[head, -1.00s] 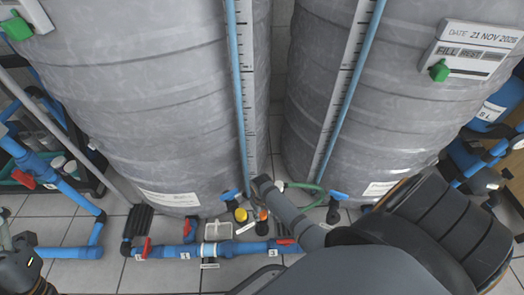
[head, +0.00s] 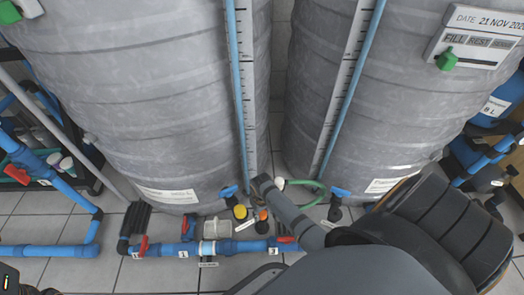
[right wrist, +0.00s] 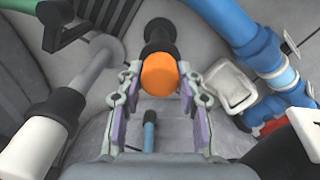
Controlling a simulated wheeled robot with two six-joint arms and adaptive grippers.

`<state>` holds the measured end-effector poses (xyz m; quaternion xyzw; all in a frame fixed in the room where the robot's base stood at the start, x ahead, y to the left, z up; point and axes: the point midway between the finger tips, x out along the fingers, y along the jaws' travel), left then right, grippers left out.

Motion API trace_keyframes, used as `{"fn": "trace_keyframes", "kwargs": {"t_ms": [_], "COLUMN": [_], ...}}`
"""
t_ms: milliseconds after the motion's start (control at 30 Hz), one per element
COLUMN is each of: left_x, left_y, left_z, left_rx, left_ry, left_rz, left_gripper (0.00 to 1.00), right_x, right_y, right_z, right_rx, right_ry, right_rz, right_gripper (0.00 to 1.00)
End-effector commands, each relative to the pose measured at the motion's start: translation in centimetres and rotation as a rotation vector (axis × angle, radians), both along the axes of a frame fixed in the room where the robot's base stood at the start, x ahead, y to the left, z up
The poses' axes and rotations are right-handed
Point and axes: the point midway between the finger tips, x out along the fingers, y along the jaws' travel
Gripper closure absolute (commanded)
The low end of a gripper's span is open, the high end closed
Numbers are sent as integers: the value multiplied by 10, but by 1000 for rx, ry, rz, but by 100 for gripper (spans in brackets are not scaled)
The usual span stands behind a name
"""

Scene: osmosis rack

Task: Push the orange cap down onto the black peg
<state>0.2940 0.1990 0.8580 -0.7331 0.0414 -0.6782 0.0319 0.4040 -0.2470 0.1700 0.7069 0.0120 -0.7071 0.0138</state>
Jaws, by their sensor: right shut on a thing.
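The orange cap (right wrist: 159,76) is a short cylinder between my right gripper's fingers in the right wrist view. My right gripper (right wrist: 160,80) is shut on it, with a purple-padded finger on either side. The black peg (right wrist: 160,35) shows just beyond the cap, in line with it. The cap hides the peg's near end, so I cannot tell how deep it sits. In the head view the orange cap (head: 263,215) is small, close to the floor, just below my right gripper (head: 263,207), whose fingers are mostly hidden. Only part of my left arm shows at the lower left.
A blue pipe (head: 165,251) runs along the floor in front, with red valve handles. A pale tray (head: 217,246) and a yellow cap (head: 239,212) are left of the orange cap. Two large grey tanks (head: 170,110) stand behind. A green hose (head: 313,186) curves at the right.

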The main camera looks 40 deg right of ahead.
Motion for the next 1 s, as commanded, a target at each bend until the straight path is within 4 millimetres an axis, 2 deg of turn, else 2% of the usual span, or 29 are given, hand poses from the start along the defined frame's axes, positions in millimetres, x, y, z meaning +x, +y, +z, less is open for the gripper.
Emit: {"fn": "trace_keyframes", "kwargs": {"t_ms": [667,1000], "left_x": [-1,-1], "left_y": [0,0], "left_z": [0,9], "left_rx": [0,0], "left_ry": [-4,-5], "left_rz": [0,0], "left_gripper": [37,37], "right_x": [0,1], "right_y": [0,0], "right_z": [0,2], "right_rx": [0,0], "right_ry": [0,0], "right_rz": [0,0], "right_gripper": [81,81]}}
